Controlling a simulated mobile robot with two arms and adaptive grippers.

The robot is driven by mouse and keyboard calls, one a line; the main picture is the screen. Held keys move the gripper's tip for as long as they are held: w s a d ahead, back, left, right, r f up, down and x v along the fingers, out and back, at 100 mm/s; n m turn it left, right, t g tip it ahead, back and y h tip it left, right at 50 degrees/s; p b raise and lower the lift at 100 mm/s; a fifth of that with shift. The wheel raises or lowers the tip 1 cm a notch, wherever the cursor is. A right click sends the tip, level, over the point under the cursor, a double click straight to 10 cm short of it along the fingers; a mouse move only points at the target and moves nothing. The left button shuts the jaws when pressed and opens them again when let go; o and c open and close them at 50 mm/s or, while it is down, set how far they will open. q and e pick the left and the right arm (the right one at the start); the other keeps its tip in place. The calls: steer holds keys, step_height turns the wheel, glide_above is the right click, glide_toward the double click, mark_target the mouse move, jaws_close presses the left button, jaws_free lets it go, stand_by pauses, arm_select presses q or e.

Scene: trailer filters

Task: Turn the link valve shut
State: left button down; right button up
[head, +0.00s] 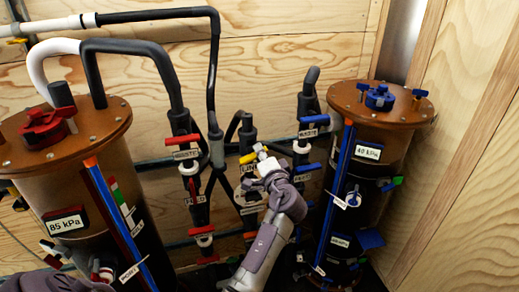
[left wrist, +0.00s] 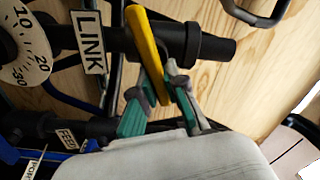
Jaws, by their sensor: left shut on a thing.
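The link valve's yellow lever (head: 248,157) is in the middle of the head view, above the LINK label (head: 249,169). In the left wrist view the lever (left wrist: 147,42) lies crosswise and tilted over a dark pipe (left wrist: 205,43), beside the LINK label (left wrist: 88,42). My left gripper (head: 262,154) reaches up from below. Its green-padded fingers (left wrist: 158,90) stand on either side of the lever's lower end and are shut on it. Part of that end is hidden by the fingers. My right gripper does not show.
A filter canister marked 85 kPa (head: 67,223) stands left, one marked 40 kPa (head: 368,152) right. Red-handled valves (head: 182,140) and blue-handled valves (head: 308,133) flank the link valve closely. Dark hoses (head: 211,75) run behind. A round gauge (left wrist: 22,45) shows in the wrist view.

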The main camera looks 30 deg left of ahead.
arm_select(q)
steer(key=shift+d+f+m+p, duration=0.15)
steer(key=shift+m+p, duration=0.25)
steer(key=shift+m, duration=0.65)
steer(key=shift+a+f+m+p, duration=0.15)
steer(key=shift+m+p, duration=0.25)
steer(key=shift+m, duration=0.65)
steer(key=shift+d, duration=0.1)
steer(key=c, duration=1.2)
jaws_free()
steer(key=shift+w+f, duration=0.1)
steer(key=shift+s+d+f, duration=0.1)
steer(key=shift+s+d, duration=0.2)
steer(key=shift+d, duration=0.05)
steer(key=v, duration=0.6)
steer(key=shift+s+d, duration=0.2)
